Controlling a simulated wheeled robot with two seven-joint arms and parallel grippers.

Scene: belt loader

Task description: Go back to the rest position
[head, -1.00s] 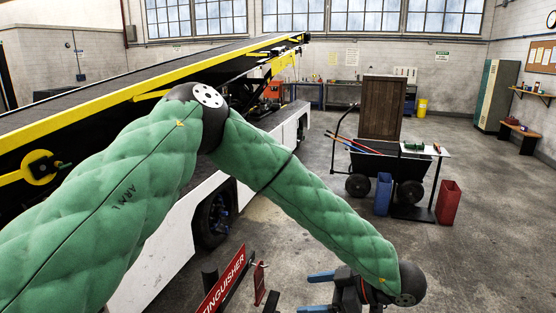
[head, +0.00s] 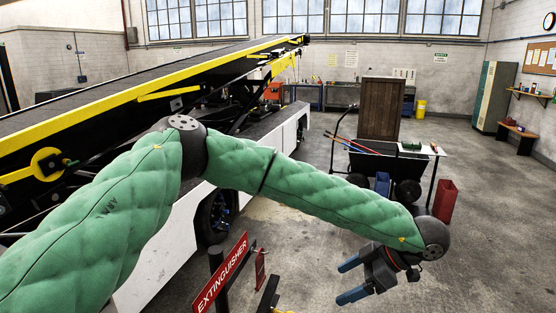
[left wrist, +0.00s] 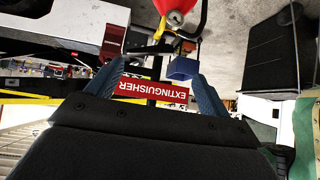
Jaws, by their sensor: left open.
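My left gripper (head: 352,280) hangs at the lower right of the head view, on my green padded arm. Its two blue fingers are apart and point to the left, with nothing between them that I can make out. In the left wrist view its fingers (left wrist: 160,90) stand apart at either side, with the red extinguisher sign (left wrist: 152,89) showing beyond them, upside down. In the head view the sign (head: 222,272) stands on a dark post to the left of the gripper, clear of it. My right gripper is not in view.
The belt loader (head: 170,225) with its yellow-edged belt fills the left side. A red extinguisher-like object (left wrist: 173,10) shows in the wrist view. Floor at right is clear.

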